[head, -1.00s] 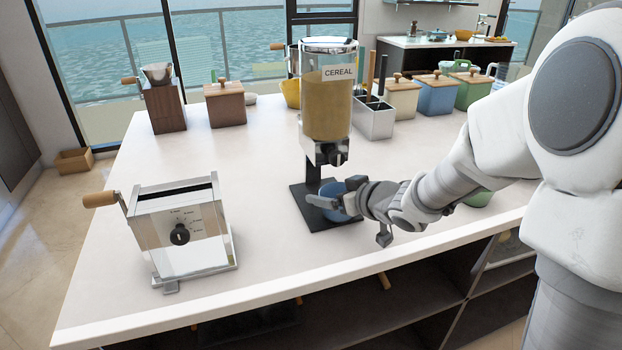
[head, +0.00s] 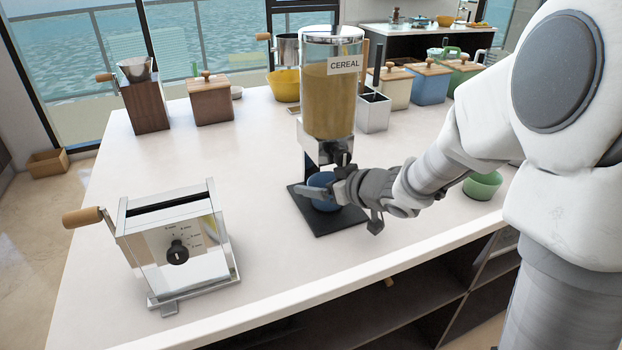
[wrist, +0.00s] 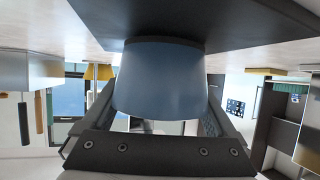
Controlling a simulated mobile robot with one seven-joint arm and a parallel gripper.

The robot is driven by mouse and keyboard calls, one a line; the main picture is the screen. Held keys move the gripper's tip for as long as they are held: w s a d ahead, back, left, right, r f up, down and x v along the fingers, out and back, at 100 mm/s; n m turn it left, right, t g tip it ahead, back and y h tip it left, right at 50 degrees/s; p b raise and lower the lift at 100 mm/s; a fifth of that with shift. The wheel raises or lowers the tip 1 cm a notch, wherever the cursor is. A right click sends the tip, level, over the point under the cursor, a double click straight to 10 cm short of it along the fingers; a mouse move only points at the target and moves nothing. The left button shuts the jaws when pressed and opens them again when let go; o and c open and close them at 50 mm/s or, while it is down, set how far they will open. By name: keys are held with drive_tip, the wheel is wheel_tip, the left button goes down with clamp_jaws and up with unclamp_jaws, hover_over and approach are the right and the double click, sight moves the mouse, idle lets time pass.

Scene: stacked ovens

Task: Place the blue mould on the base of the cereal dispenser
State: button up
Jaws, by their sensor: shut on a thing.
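The cereal dispenser (head: 328,95) stands upright on the counter, with a flat black base (head: 330,222) under its spout. The blue mould (head: 322,180) is over this base, below the spout, and partly hidden by my gripper. My gripper (head: 318,192) reaches in from the right and is shut on the blue mould. In the wrist view, which looks upside down, the mould (wrist: 160,75) sits between my fingers against or very close to the black base (wrist: 225,22). I cannot tell for sure whether it touches.
A silver crank machine (head: 175,245) stands at the front left. A green bowl (head: 483,185) is right of my gripper. Wooden boxes, a yellow bowl (head: 284,85), a metal holder (head: 373,113) and lidded canisters line the back. The counter's left middle is clear.

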drive_tip(key=shift+s, duration=0.1)
idle(0.3)
drive_tip(key=shift+f, duration=0.2)
drive_tip(key=o, duration=1.1)
drive_tip(key=shift+c, duration=0.2)
